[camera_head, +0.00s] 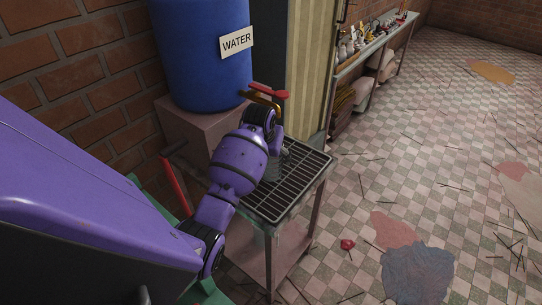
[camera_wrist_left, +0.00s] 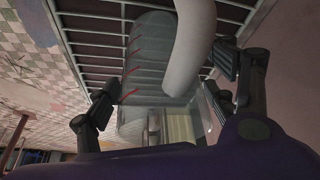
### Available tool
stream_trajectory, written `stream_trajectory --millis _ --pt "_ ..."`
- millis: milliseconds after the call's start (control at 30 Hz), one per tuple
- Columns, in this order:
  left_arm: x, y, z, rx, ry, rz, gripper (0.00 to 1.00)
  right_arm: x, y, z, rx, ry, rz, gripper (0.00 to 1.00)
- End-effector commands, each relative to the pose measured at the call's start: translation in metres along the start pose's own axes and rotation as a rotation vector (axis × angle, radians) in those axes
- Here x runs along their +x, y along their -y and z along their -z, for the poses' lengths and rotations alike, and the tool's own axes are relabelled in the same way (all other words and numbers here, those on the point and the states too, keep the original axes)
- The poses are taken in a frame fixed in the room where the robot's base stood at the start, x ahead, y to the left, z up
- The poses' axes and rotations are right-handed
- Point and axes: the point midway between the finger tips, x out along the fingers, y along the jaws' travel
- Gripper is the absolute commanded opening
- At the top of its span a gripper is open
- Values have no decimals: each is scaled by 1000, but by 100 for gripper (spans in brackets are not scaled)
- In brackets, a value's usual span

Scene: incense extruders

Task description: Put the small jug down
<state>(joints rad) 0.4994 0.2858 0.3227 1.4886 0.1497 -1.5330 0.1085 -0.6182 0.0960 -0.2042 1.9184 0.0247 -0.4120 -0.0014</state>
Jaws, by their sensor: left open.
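The small jug (camera_wrist_left: 148,62), clear with red marks on its side and a pale curved handle (camera_wrist_left: 192,45), stands at the wire rack in the left wrist view. In the head view, only a grey sliver of it (camera_head: 284,161) shows beside my purple arm. My left gripper (camera_wrist_left: 165,92) is open, with one finger on each side of the jug. Whether the fingers touch it I cannot tell. In the head view my wrist hides the fingers. My right gripper is not in view.
A blue water barrel (camera_head: 200,55) with a red-handled tap (camera_head: 268,90) stands on a block (camera_head: 187,130) behind the rack. The rack (camera_head: 284,208) tops a small cart. A shelf (camera_head: 375,45) with small items runs along the wall. Open tiled floor lies right.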

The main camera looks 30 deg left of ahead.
Motion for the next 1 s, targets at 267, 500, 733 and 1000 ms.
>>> stream_trajectory --millis 267,500,733,1000 --pt "-35 0 2 1 -5 1 77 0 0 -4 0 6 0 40" --pt "-88 0 3 1 -6 1 77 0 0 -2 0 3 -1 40" --pt "-118 0 2 0 -3 -1 77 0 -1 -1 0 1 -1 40" --pt "-123 0 1 0 0 0 77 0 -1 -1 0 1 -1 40"
